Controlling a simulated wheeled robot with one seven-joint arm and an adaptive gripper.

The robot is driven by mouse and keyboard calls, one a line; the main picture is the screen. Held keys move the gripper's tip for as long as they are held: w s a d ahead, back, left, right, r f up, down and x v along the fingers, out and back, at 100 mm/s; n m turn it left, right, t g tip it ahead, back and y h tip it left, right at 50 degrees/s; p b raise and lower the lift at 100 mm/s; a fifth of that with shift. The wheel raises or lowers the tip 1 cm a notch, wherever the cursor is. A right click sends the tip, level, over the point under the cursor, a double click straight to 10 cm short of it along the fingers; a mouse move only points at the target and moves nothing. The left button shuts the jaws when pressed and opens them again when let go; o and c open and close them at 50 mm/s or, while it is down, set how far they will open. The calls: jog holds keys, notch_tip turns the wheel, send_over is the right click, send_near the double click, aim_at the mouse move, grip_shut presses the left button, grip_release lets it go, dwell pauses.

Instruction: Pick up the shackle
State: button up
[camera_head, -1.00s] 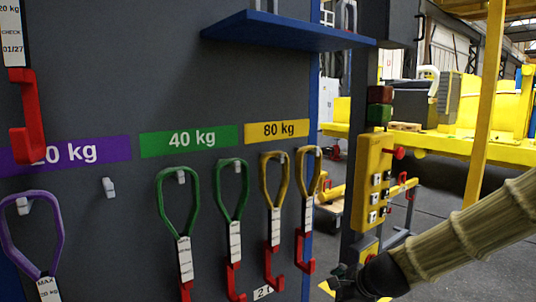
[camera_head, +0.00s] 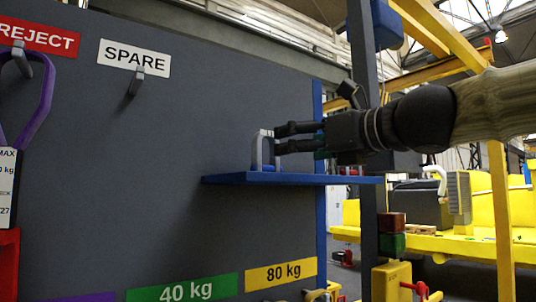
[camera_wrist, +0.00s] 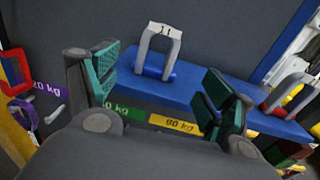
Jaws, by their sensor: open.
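A grey U-shaped shackle (camera_head: 257,151) with a blue pin stands upright on the blue shelf (camera_head: 225,180). It also shows in the wrist view (camera_wrist: 144,52), with a small white tag on its top. A second grey shackle (camera_wrist: 290,88) with a red pin stands at the right of the shelf in the wrist view. My gripper (camera_head: 283,138) is open and empty, its fingers reaching in from the right at the height of the blue-pinned shackle. In the wrist view my gripper (camera_wrist: 164,84) has that shackle ahead, between the two green pads; contact cannot be told.
The shelf is fixed to a dark board (camera_head: 150,150). SPARE (camera_head: 135,58) and REJECT labels with hooks are at upper left. Weight labels are below the shelf. A dark post (camera_head: 365,230) and yellow machinery stand to the right.

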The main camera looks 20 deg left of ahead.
aim_at(256, 165)
jog(key=shift+r+x, duration=0.1)
jog(key=shift+x, duration=1.65)
jog(key=shift+r+x, duration=0.15)
jog(key=shift+x, duration=3.5)
jog(key=shift+s, duration=0.1)
jog(key=shift+c, duration=0.4)
jog(key=c, duration=1.3)
